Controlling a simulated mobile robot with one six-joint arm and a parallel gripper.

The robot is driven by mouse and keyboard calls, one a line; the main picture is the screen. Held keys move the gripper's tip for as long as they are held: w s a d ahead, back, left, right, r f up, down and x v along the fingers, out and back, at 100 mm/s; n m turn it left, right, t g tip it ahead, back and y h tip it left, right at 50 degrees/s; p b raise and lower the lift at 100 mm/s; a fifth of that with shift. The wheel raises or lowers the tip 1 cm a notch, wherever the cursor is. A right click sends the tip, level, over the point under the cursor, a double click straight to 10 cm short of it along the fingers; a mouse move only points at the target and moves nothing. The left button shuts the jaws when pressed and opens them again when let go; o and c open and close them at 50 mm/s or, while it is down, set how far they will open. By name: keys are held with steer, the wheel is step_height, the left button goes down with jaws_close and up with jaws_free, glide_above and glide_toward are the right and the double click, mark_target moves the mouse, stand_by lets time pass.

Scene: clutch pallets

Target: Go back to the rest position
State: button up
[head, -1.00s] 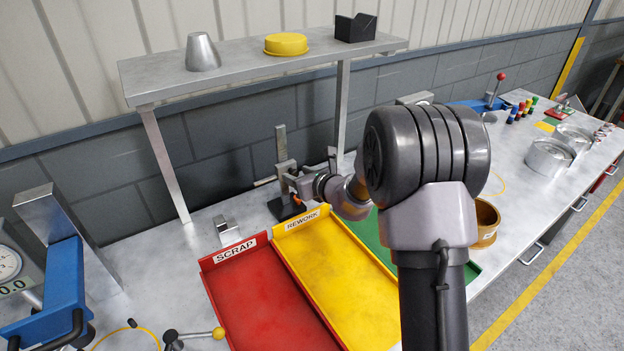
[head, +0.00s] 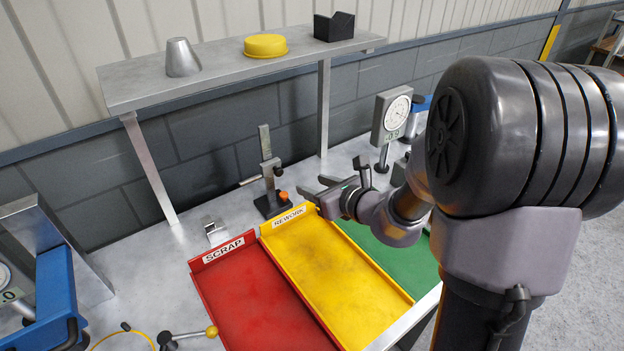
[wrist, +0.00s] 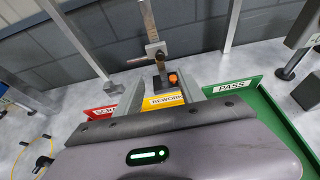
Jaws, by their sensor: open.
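My gripper (head: 318,190) is open and empty in the head view. It hangs above the back end of the yellow REWORK tray (head: 345,283), with its fingers pointing left. In the wrist view the two fingers of my gripper (wrist: 165,92) stand apart with nothing between them. The REWORK label shows between them, and a black-based stand with an orange knob (wrist: 172,79) is just beyond. My upper arm covers the right part of the head view.
The red SCRAP tray (head: 262,300) lies left of the yellow one and the green PASS tray (head: 385,255) right of it. The black stand (head: 272,203) rises behind them. A dial gauge (head: 391,118) stands back right. A shelf (head: 220,72) overhangs the bench.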

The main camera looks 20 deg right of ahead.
steer(key=s+a+r+n+g+y+b, duration=0.3)
steer(key=s+a+r+n+g+y, duration=0.1)
steer(key=s+a+n, duration=0.9)
steer(key=s+a+f+n+g+h+b, duration=0.2)
steer(key=s+n+g+b, duration=0.15)
steer(key=s+n, duration=0.6)
steer(key=s+d+f+n+h, duration=0.1)
steer(key=s+d+n+h, duration=0.3)
steer(key=s+d+n, duration=0.1)
steer(key=shift+s+d+f, duration=0.25)
steer(key=shift+s+d, duration=0.05)
steer(key=shift+d, duration=0.25)
